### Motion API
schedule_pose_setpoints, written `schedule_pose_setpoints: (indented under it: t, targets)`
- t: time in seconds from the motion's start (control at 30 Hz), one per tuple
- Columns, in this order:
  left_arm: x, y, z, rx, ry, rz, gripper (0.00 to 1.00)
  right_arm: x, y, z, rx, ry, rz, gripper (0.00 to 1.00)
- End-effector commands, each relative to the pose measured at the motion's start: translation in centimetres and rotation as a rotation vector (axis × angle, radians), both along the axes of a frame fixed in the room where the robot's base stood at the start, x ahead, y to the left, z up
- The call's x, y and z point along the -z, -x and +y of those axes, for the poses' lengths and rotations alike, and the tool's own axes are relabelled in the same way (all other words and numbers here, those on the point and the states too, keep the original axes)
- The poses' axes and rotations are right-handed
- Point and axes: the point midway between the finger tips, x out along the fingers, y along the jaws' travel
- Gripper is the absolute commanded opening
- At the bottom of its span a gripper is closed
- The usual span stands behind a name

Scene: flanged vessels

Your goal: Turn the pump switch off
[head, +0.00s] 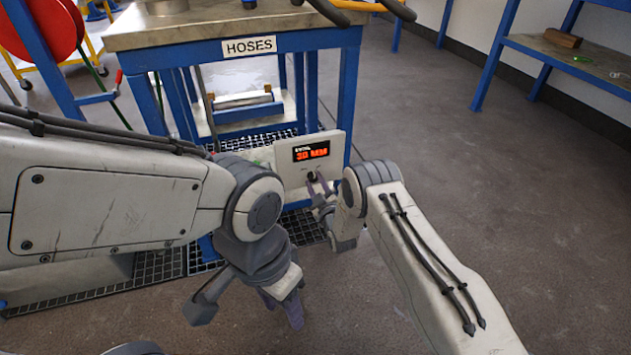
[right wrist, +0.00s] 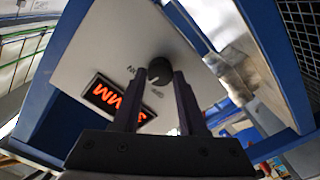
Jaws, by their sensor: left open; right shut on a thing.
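The pump switch is a round black knob (head: 312,176) on a pale control panel (head: 292,180) fixed to a blue frame. In the right wrist view the knob (right wrist: 160,70) sits between my fingertips, with small printed labels beside it that I cannot read. My right gripper (head: 320,187) is shut on the knob, and it also shows in the right wrist view (right wrist: 160,82). A red lit display (head: 311,151) above the knob shows a number in MM. My left gripper (head: 250,302) is open and empty, low over the floor and apart from the panel.
A table (head: 225,25) with a HOSES sign (head: 249,46) stands behind the panel. Black floor grating (head: 165,272) lies around its base. A red reel (head: 42,27) is at the far left. A shelf (head: 578,60) stands at the right. The floor between is clear.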

Motion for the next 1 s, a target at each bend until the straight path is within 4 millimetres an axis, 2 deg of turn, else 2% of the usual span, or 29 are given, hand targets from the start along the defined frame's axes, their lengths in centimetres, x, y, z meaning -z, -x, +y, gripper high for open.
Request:
schedule_pose_setpoints:
  t: [0.6,1.0]
  targets:
    - [-1.7,0.0,0.0,0.000,0.000,0.000,0.50,0.0,0.0,-0.1,0.003,0.546,-0.176,0.00]
    - [-2.2,0.0,0.0,0.000,0.000,0.000,0.50,0.2,0.1,-0.1,0.003,0.783,-0.251,0.00]
